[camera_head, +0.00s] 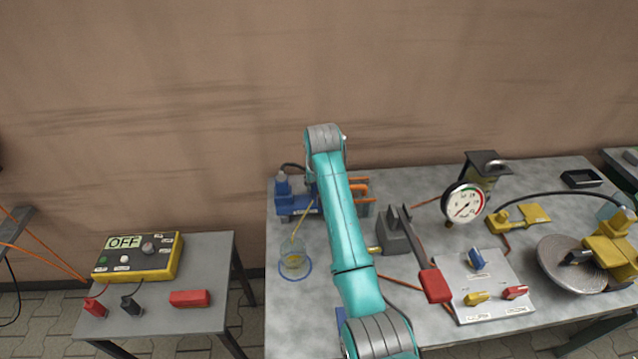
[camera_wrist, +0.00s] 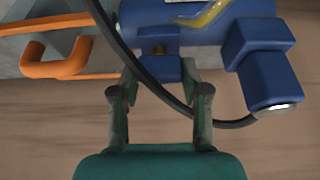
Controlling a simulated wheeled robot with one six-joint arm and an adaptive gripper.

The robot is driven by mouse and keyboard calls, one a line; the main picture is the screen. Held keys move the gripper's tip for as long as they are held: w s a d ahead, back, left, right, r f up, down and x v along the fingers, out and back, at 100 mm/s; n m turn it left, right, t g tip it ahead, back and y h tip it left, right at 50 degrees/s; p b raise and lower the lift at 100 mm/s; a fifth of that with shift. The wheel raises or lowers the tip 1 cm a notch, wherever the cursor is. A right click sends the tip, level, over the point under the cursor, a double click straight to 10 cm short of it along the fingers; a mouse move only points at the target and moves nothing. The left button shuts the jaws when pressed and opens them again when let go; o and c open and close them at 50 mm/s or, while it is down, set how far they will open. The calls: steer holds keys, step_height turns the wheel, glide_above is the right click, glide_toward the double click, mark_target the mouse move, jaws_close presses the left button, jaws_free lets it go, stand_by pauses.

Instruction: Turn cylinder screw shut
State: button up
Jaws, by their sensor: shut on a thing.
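The blue cylinder (camera_wrist: 205,30) lies across the top of the wrist view. The cylinder screw (camera_wrist: 160,69) shows as a small blue head with a brass part (camera_wrist: 155,48) behind it. My gripper (camera_wrist: 158,76) has its two fingers on either side of the blue head and is shut on it. In the head view the blue cylinder (camera_head: 292,205) stands at the back left of the large table, partly behind my arm. My gripper is hidden there. How far the screw is turned cannot be told.
A black hose (camera_wrist: 155,85) runs across the wrist view close to the fingers. An orange handle (camera_wrist: 58,60) is at the left. On the table are a glass jar (camera_head: 294,262), a pump with a red-ended lever (camera_head: 435,285), a gauge (camera_head: 464,204) and a valve plate (camera_head: 485,290).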

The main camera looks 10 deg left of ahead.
stand_by(0.3)
steer(key=o, duration=1.1)
steer(key=shift+o, duration=0.2)
steer(key=v, duration=1.2)
steer(key=shift+s, duration=0.2)
